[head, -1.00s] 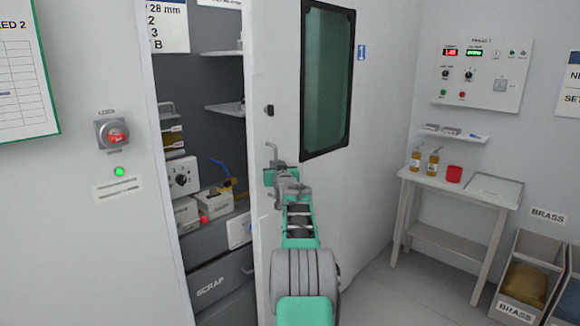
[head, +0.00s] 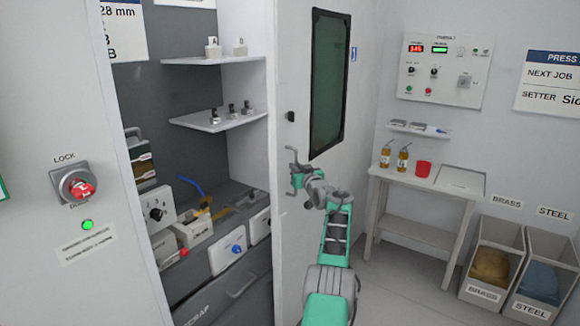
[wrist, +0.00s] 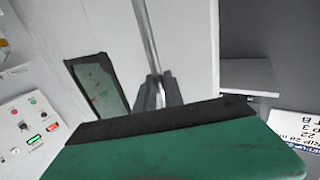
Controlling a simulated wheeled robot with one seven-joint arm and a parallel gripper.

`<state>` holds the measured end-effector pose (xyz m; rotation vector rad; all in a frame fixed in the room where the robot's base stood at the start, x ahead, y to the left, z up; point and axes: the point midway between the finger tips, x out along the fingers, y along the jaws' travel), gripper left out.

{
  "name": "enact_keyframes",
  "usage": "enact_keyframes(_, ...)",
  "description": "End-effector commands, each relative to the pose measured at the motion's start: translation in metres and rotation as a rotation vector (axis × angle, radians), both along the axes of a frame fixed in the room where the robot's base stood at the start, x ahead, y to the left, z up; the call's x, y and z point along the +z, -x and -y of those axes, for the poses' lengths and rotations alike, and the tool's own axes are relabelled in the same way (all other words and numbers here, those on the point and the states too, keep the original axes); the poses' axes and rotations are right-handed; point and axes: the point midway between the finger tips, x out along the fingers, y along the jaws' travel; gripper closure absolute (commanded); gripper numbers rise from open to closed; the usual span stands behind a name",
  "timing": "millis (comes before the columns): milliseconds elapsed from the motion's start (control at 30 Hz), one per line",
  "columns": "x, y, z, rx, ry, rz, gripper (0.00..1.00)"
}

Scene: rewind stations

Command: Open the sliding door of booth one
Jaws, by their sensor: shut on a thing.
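The white sliding door (head: 292,60) of the booth has a dark-framed green window (head: 330,80) and stands part open, with the booth interior showing to its left. My gripper (head: 297,168) is at the door's left edge, shut on the upright door handle (head: 292,154). The wrist view shows the handle (wrist: 146,30) as a grey bar running down between the fingers (wrist: 158,95). The door window (wrist: 97,85) also shows there. A red lock switch (head: 77,186) sits on the left wall panel above a lit green lamp (head: 87,225).
Inside the booth are shelves (head: 217,118) with small parts, instruments and a scrap drawer (head: 235,300). At right stand a side table (head: 415,187) with bottles and a red cup, and brass and steel bins (head: 495,285). Floor between is clear.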

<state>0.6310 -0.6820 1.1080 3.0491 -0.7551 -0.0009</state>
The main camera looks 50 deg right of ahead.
Motion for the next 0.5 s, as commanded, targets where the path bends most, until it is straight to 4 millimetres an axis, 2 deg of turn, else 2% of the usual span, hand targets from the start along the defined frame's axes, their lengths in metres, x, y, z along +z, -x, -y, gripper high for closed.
enact_keyframes(333,0.0000,-0.0031,-0.0035,0.011,-0.001,0.000,1.00)
enact_keyframes(367,0.0001,-0.0031,-0.0036,0.011,-0.001,0.000,0.86)
enact_keyframes(500,0.0002,-0.0017,-0.0022,0.009,-0.001,0.000,0.74)
